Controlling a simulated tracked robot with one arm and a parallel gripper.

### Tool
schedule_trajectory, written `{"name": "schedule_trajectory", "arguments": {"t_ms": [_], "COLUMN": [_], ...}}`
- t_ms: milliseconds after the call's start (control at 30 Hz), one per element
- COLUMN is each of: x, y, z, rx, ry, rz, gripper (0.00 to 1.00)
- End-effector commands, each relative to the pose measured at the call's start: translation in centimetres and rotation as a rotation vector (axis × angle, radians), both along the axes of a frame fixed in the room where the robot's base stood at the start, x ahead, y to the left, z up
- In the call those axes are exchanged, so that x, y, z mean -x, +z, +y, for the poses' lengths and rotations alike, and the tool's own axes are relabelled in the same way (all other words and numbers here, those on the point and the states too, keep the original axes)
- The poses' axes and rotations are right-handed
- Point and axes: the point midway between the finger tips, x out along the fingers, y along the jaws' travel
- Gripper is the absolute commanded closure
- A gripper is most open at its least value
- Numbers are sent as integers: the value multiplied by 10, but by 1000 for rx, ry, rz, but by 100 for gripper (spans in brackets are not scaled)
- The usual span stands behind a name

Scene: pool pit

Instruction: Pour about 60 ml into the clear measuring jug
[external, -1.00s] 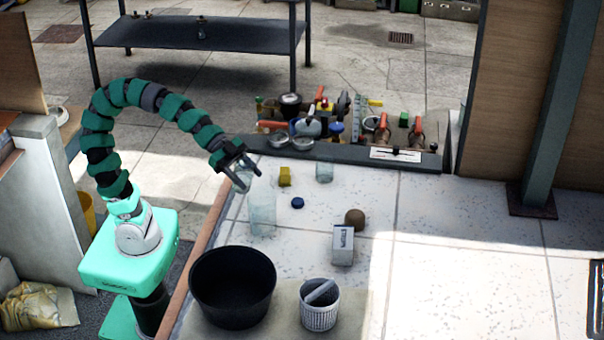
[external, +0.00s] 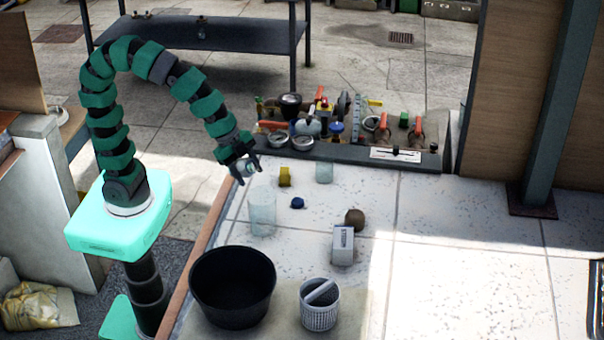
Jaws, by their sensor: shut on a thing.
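My gripper (external: 247,172) is at the left end of the pale tiled counter, above and slightly left of a large clear vessel (external: 262,213), likely the measuring jug. It is shut on a small clear container (external: 251,167), mostly hidden by the fingers; its tilt and contents are hard to tell. The large vessel stands upright on the counter, apart from the gripper, and I see no liquid in it. A smaller clear cup (external: 324,172) stands further back to the right.
A black tub (external: 232,287) and white basket (external: 320,305) stand in front. Cluttered tools (external: 340,125) line the back.

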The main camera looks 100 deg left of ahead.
Motion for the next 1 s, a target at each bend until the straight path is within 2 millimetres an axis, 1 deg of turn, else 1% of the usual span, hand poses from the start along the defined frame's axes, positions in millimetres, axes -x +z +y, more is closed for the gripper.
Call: {"name": "schedule_trajectory", "arguments": {"t_ms": [200,300,467,667,1000], "x": [3,3,4,1,-2], "y": [-20,-13,-7,-7,-3], "z": [2,3,4,1,-2], "rx": [-103,-148,-208,-256,-297], "ry": [-2,-1,-2,-1,1], "rz": [104,147,205,259,301], "gripper": [100,100,100,100,100]}}
